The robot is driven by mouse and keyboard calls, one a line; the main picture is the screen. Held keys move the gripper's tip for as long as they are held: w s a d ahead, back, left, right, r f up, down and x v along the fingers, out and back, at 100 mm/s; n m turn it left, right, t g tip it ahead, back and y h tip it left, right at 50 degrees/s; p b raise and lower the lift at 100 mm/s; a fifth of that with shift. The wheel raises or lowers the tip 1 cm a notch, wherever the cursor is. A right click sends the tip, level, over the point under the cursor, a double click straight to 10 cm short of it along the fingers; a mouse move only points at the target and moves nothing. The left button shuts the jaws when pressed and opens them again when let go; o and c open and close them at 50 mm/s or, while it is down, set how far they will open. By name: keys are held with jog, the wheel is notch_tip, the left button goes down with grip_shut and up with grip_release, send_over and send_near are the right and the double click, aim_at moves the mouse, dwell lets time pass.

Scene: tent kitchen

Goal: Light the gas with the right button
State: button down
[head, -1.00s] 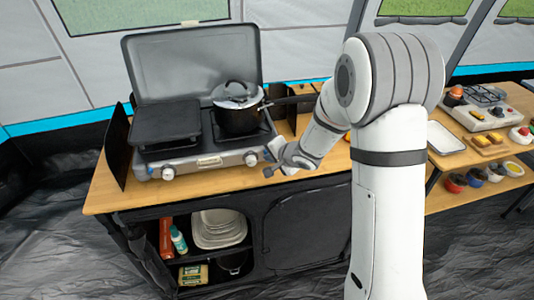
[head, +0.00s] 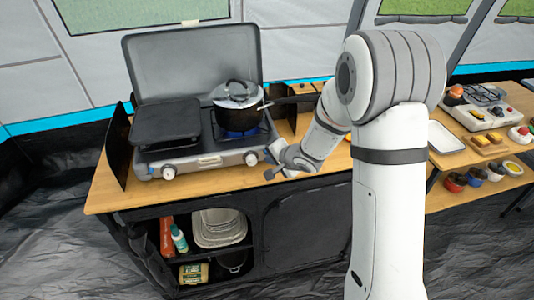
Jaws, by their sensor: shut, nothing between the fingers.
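The grey camping stove (head: 206,161) stands on the wooden counter with its lid up. Its right knob (head: 251,159) is on the front panel, near the right end. A blue flame (head: 238,132) shows under the black pot (head: 238,117) on the right burner. The left knob (head: 168,173) is on the panel's left part. My gripper (head: 270,173) is shut and empty. It is in front of and to the right of the right knob, just above the counter's front edge, and looks apart from the knob.
A black griddle plate (head: 166,122) covers the left burner. Black side panels flank the stove. A white tray (head: 444,138) and a second stove (head: 486,110) stand on the right table.

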jog(key=shift+s, duration=0.1)
jog(key=s, duration=0.1)
jog(key=s+d, duration=0.1)
jog(key=s, duration=0.2)
jog(key=shift+s+d, duration=0.25)
jog(key=shift+s, duration=0.15)
dwell(0.8)
jog(key=s+d+r+n+h, duration=0.1)
jog(key=s+d+r+h, duration=0.2)
jog(key=d+r, duration=0.3)
jog(key=s+d+r+n+h, duration=0.2)
jog(key=s+d+r+h, duration=0.1)
jog(key=d+r, duration=0.3)
jog(key=s+d+r+n+g, duration=0.1)
jog(key=s+r+n+g, duration=0.1)
jog(key=s, duration=0.7)
jog(key=s+d+r+n+g, duration=0.2)
jog(key=s, duration=0.7)
jog(key=shift+s+d+n+g, duration=0.2)
jog(key=shift+n+g, duration=0.1)
jog(key=shift+n, duration=0.1)
jog(key=c, duration=2.2)
grip_release()
